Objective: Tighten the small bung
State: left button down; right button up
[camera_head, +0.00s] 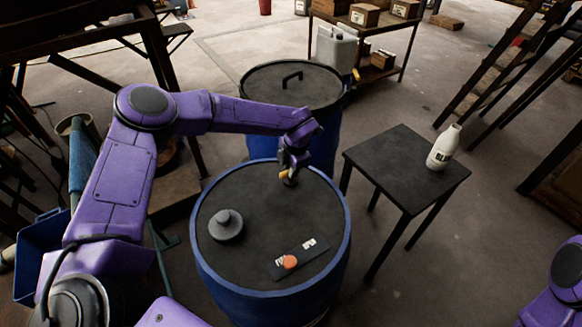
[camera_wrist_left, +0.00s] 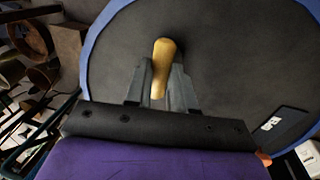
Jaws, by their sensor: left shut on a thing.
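The blue vat (camera_head: 330,250) stands in front of me with a dark flat lid. My left gripper (camera_head: 288,174) is low over the far part of this lid. It is shut on a tan handle, which shows between its fingers in the left wrist view (camera_wrist_left: 162,62). Under the fingers in the head view is a small dark grey piece (camera_head: 290,183), apparently the small bung, mostly hidden. I cannot tell how it is seated. A larger grey bung (camera_head: 226,226) with a round knob sits on the left of the lid. My right gripper is out of view.
A second lidded vat (camera_head: 270,85) stands behind. A black table (camera_head: 395,165) with a white bottle (camera_head: 443,148) is at right.

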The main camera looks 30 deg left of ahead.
pick_arm(q)
jog(key=shift+w+r, duration=0.1)
jog(key=c, duration=1)
grip_release()
jog(key=shift+o, duration=0.2)
notch_tip(320, 180, up, 10)
jog(key=s+d+b, duration=0.1)
jog(key=b, duration=0.1)
jog(key=shift+d+r, duration=0.15)
jog(key=shift+d, duration=0.25)
